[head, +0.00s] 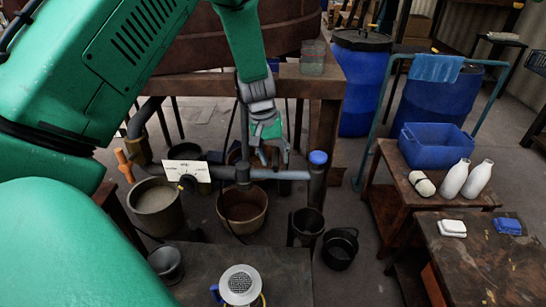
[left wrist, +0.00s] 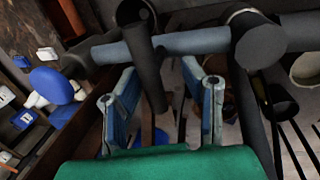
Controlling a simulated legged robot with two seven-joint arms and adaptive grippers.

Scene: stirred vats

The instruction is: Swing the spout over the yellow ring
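The spout (head: 282,174) is a grey horizontal pipe with a blue cap on a dark downturned end at its right. It runs across the left wrist view (left wrist: 185,43), with the blue cap at left. My left gripper (head: 271,158) is over the pipe in the head view. Its two fingers (left wrist: 163,95) are apart, with a dark tube showing between them; I cannot tell whether they touch it. A small yellow arc (head: 263,299) shows beside the strainer-topped mug at the bottom of the head view; I cannot tell whether it is the yellow ring. My right gripper is out of view.
A grey bucket (head: 157,208), a brown bucket (head: 243,212), a dark bucket (head: 308,224) and a black pot (head: 340,249) stand around the pipe. A white gauge plate (head: 188,170) is at left. Side tables at right hold a blue tub (head: 436,148) and white bottles (head: 454,178).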

